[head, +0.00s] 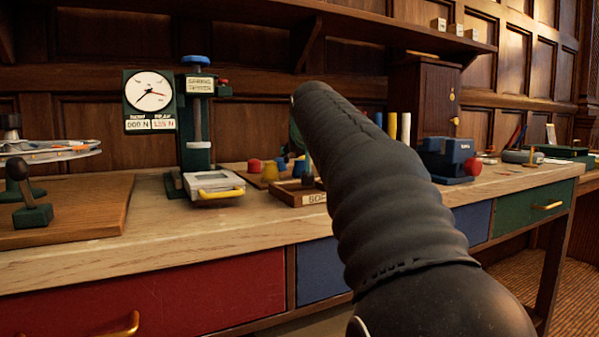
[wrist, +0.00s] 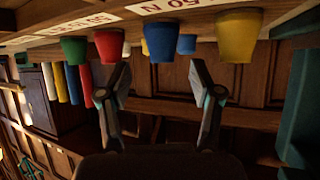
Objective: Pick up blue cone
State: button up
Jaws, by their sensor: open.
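The blue cone (wrist: 159,42) is a blunt, tapered piece, seen upside down in the wrist view, whose picture is inverted. It stands at the upper middle of that view, in line with the gap between my fingers. My gripper (wrist: 161,76) is open and empty, its two fingers spread short of the cone, with no contact seen. A second, smaller blue piece (wrist: 186,44) shows just to the right and farther back. In the head view, blue shapes (head: 299,168) show among the cones, but my arm hides most of my gripper and I cannot tell which is which.
In the wrist view, a red cone (wrist: 109,45) and a green cone (wrist: 74,49) stand left of the blue one, a yellow cone (wrist: 238,36) right. The spring tester (head: 196,125) stands left of the cones, and a blue device (head: 447,158) right, on the wooden bench (head: 130,248).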

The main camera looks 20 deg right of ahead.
aim_at(300, 161)
jog(key=x, duration=0.4)
jog(key=shift+w+f, duration=0.2)
jog(key=shift+w, duration=0.1)
jog(key=shift+a, duration=0.1)
grip_shut()
jog(key=shift+r, duration=0.15)
